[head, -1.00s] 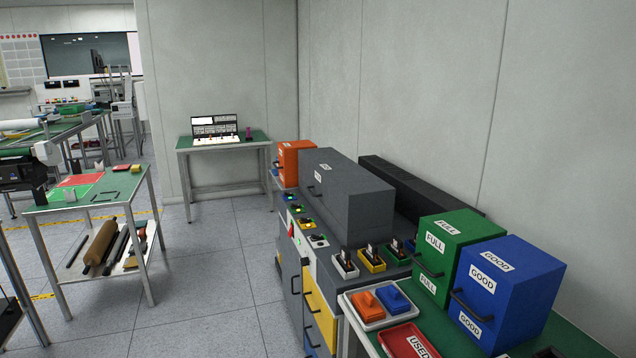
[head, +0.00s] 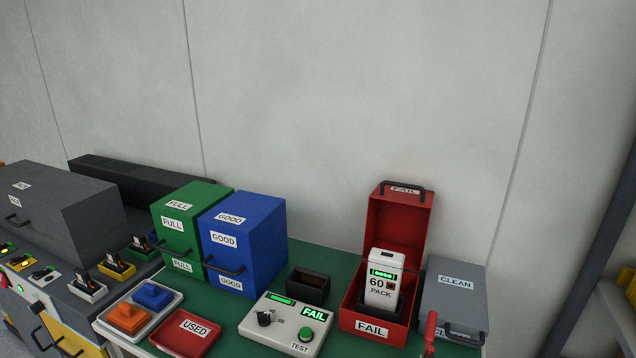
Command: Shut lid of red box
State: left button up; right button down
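The red box (head: 348,315), labelled FAIL, stands on the green-topped table at the right of the head view. Its lid (head: 400,219) is open and stands upright at the back, with a dark handle on its top edge. A white battery pack (head: 382,285), marked 60 PACK with a lit green display, stands upright inside the box and sticks up well above the front wall. Neither of my grippers is in view.
A grey CLEAN box (head: 455,285) stands close at the red box's right. A tester (head: 290,322) showing FAIL and a dark open holder (head: 308,286) are at its left. Blue (head: 262,238) and green (head: 185,215) boxes and a red USED tray (head: 186,333) are further left.

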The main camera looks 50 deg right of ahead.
aim_at(399, 215)
jog(key=z, duration=2)
